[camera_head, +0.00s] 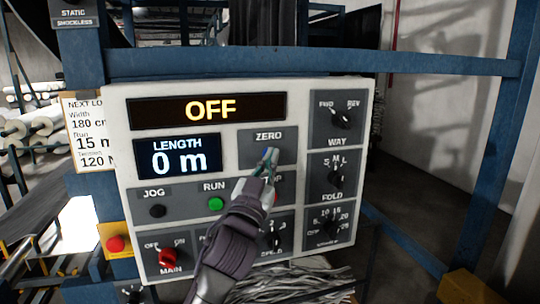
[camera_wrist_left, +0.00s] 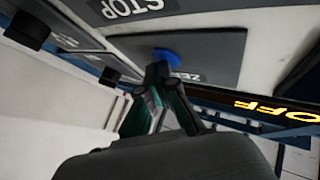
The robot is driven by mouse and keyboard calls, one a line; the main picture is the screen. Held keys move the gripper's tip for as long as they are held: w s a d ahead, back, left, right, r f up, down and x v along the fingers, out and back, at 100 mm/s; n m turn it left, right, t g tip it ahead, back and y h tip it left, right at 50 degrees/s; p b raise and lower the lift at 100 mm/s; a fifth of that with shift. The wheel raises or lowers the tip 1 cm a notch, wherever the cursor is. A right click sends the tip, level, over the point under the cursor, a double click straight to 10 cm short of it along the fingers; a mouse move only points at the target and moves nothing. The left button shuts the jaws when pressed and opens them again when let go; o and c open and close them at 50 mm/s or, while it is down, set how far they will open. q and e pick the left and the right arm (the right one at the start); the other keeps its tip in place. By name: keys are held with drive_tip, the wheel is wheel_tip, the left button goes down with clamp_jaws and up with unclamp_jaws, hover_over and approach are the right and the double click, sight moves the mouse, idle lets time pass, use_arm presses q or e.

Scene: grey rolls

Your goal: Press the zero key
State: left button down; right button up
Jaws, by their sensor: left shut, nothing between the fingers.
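The control panel (camera_head: 115,130) fills the middle of the head view. Its grey ZERO plate (camera_head: 245,136) sits right of the length display. The blue zero key (camera_wrist_left: 166,54) shows in the left wrist view beside its ZERO label; in the head view my gripper mostly hides it. My left gripper (camera_head: 269,157) reaches up from below, with its fingertips in front of the ZERO plate. It also shows in the left wrist view (camera_wrist_left: 158,72), shut and empty, its tips right at the key. I cannot tell whether they touch it. My right gripper is not in view.
The top display (camera_head: 207,109) reads OFF; the length display (camera_head: 177,155) reads 0 m. The green RUN button (camera_head: 215,203) and partly hidden STOP key lie below ZERO. The WAY knob (camera_head: 341,119) is to the right. A blue frame (camera_head: 430,63) surrounds the panel.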

use_arm(q)
drive_tip(key=shift+s, duration=0.1)
drive_tip(key=shift+s+d+f, duration=0.1)
drive_tip(key=shift+s+d, duration=0.1)
drive_tip(key=shift+s, duration=0.45)
drive_tip(key=s, duration=0.1)
drive_tip(key=s+d, duration=0.1)
drive_tip(key=s, duration=0.2)
drive_tip(key=shift+s+d+p, duration=0.3)
drive_tip(key=shift+s+p, duration=0.05)
idle(0.4)
